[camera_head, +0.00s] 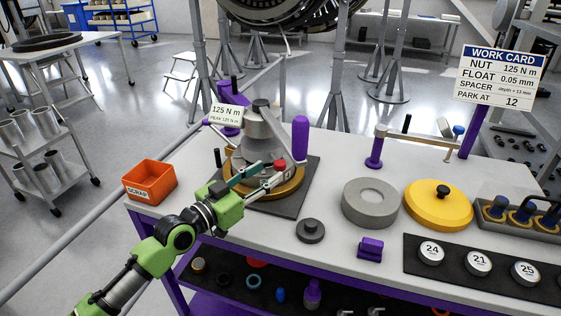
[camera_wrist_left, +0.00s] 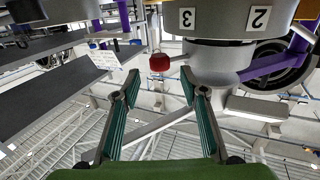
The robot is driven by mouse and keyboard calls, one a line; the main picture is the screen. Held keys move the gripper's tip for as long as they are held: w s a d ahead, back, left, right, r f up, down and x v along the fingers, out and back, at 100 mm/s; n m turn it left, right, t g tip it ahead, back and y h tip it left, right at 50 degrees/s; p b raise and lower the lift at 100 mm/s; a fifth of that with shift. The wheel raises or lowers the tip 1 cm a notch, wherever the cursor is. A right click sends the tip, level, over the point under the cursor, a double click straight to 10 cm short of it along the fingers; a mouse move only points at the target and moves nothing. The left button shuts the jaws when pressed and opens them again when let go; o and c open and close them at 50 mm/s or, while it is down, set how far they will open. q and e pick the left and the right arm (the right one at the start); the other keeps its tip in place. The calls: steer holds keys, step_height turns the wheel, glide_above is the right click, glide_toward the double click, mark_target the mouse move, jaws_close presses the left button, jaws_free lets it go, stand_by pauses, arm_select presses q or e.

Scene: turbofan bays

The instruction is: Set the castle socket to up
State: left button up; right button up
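A grey stepped assembly (camera_head: 262,130) stands in a brass-coloured ring (camera_head: 291,188) on a dark mat; I take it to hold the castle socket, whose lower end I cannot make out. A small red knob (camera_head: 280,164) sticks out on its near side. In the left wrist view the red knob (camera_wrist_left: 159,62) is on a short stem beside a grey cylinder, under a grey drum (camera_wrist_left: 222,20) marked 3 and 2. My left gripper (camera_head: 270,174) is open, its fingers pointing at the knob. The knob appears between and beyond the fingertips (camera_wrist_left: 160,84), not gripped. My right gripper is out of view.
A purple upright handle (camera_head: 300,137) stands right of the assembly, and a 125 N m sign (camera_head: 226,114) behind it. An orange scrap bin (camera_head: 150,181) is at the left. A dark knobbed disc (camera_head: 310,231), grey ring (camera_head: 370,204) and yellow disc (camera_head: 438,206) occupy the bench to the right.

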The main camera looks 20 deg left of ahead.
mark_target(276, 166)
arm_select(q)
steer(key=x, duration=0.5)
steer(key=shift+w+d+r, duration=0.1)
steer(key=shift+w, duration=0.1)
steer(key=shift+w+d+p, duration=0.15)
steer(key=shift+w+p, duration=0.15)
steer(key=shift+w, duration=0.05)
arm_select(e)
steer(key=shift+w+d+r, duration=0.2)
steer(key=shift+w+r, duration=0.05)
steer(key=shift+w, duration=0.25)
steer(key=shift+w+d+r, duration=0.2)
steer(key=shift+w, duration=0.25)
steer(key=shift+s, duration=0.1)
arm_select(q)
jaws_close()
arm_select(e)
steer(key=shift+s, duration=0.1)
